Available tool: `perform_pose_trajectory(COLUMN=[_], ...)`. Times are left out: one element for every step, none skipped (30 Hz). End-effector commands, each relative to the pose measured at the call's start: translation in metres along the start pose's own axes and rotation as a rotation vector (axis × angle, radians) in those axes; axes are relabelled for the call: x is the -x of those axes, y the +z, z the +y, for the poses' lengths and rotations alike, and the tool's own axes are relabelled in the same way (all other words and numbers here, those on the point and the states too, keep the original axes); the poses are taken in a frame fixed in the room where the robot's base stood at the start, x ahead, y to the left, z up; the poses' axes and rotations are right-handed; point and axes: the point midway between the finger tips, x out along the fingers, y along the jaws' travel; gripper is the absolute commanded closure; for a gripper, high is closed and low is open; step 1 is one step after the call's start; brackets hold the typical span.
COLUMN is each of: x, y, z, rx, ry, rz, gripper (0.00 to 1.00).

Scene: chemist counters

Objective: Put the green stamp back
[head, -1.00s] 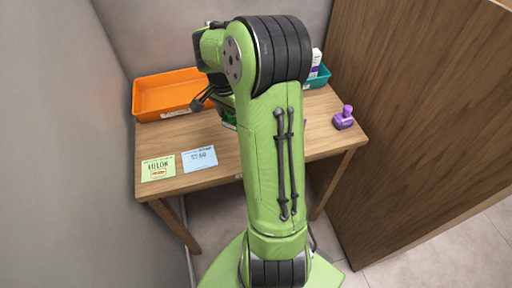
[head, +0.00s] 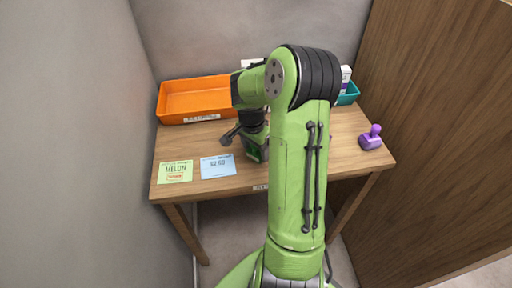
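My gripper (head: 242,139) is over the middle of the wooden table, pointing down, partly hidden by my own arm. One dark finger sticks out to the left; the other is not clear, so I cannot tell if it is open or shut. A small dark green thing (head: 252,154), perhaps the green stamp, shows right below the gripper at the table; I cannot tell whether it is held. A purple stamp (head: 371,138) stands upright at the table's right side.
An orange tray (head: 190,101) is at the back left of the table (head: 205,140). A green card (head: 175,172) and a blue card (head: 217,166) lie at the front left. A teal bin (head: 349,94) with a white box (head: 345,76) is at the back right. A wooden partition (head: 440,130) stands on the right.

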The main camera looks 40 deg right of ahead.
Motion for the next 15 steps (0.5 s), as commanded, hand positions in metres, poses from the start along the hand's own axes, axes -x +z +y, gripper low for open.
perform_pose_trajectory(x=[0.001,0.001,0.001,0.001,0.001,0.001,0.001,0.001,0.001,0.001,0.002,0.005,0.009,0.015,0.024], y=[0.000,0.000,0.000,0.000,0.000,0.000,0.000,0.000,0.000,0.000,0.000,-0.001,-0.001,-0.001,-0.002], z=[0.000,0.000,0.000,0.000,0.000,0.000,0.000,0.000,0.000,0.000,0.000,0.000,0.000,-0.001,-0.001], rx=[0.000,0.000,0.000,0.000,0.000,0.000,0.000,0.000,0.000,0.000,0.000,-0.001,-0.001,0.000,0.000], ry=[0.000,0.000,0.000,0.000,0.000,0.000,0.000,0.000,0.000,0.000,0.000,0.000,-0.001,-0.002,-0.003], rz=[0.000,0.000,0.000,0.000,0.000,0.000,0.000,0.000,0.000,0.000,0.000,0.000,0.001,0.003,0.004], gripper=[0.20,0.16,0.13,0.13,0.13,0.13,0.13,0.13,0.13,0.13,0.13,0.13,0.13,0.13,0.13])
